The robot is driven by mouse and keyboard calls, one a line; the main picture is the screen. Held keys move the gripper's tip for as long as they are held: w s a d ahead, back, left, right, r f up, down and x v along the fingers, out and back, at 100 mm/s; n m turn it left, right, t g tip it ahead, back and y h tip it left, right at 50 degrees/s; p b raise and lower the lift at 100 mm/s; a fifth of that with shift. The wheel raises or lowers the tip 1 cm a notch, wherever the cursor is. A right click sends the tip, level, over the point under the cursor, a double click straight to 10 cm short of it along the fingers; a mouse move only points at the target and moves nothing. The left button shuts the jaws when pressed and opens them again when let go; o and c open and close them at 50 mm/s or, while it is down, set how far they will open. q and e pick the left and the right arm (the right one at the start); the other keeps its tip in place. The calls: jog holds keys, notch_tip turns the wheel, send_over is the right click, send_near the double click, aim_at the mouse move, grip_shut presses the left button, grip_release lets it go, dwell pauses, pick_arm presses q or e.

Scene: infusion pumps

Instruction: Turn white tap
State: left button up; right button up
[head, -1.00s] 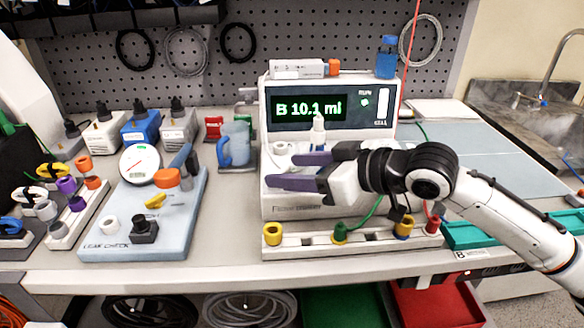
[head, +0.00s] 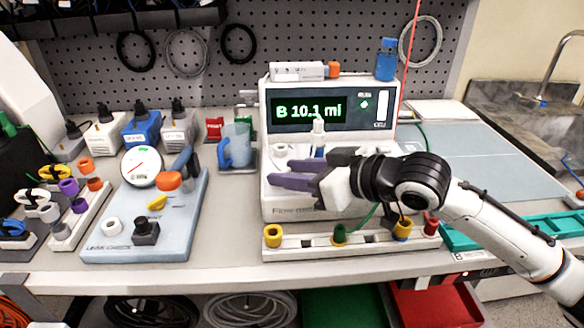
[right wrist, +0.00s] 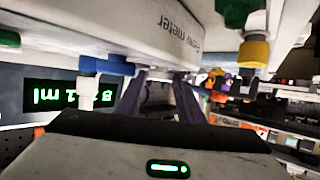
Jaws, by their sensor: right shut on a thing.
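The pump unit (head: 375,140) stands at the back with a lit display reading "B 10.1 ml". A white tap (head: 281,150) sits on its lower front housing, at the fingertips of my right gripper (head: 281,172). The purple fingers point left and are shut with a gap between them. What they hold is mostly hidden by the fingers. A white upright fitting (head: 318,127) with a blue part below stands just right of the tap. In the right wrist view, my gripper (right wrist: 160,95) is against the housing, beside a blue knob (right wrist: 107,65). My left gripper is not in view.
A rail with yellow, green and red ports (head: 350,243) lies in front of the pump. A leak-check board (head: 115,247) with a gauge and taps is at left. A blue jug (head: 236,146) stands between them. The front table edge is clear.

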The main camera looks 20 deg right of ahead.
jog(key=p, duration=0.1)
jog(key=m+h, duration=0.1)
jog(key=m+h+p, duration=0.1)
jog(key=shift+s+a+r+t+p, duration=0.15)
jog(key=shift+a+r+t+p, duration=0.15)
jog(key=shift+a+t, duration=0.1)
jog(key=shift+a+f+m+h+p, duration=0.1)
jog(key=shift+a+m+h+p, duration=0.05)
jog(key=shift+m+h+p, duration=0.7)
jog(key=m+h, duration=0.1)
jog(key=m+h+p, duration=0.2)
jog(key=h, duration=0.1)
jog(key=shift+a+f+t, duration=0.2)
jog(key=shift+a+t, duration=0.05)
jog(key=shift+t, duration=0.15)
pick_arm(q)
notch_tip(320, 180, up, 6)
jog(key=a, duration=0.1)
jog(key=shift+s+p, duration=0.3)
jog(key=shift+p, duration=0.1)
pick_arm(e)
jog(key=shift+a+m+h, duration=0.1)
jog(key=shift+m+h, duration=1.05)
jog(key=shift+h, duration=0.1)
jog(key=shift+f+g+h, duration=0.1)
jog(key=shift+g+h, duration=0.2)
jog(key=o, duration=1.1)
jog(key=shift+c, duration=0.2)
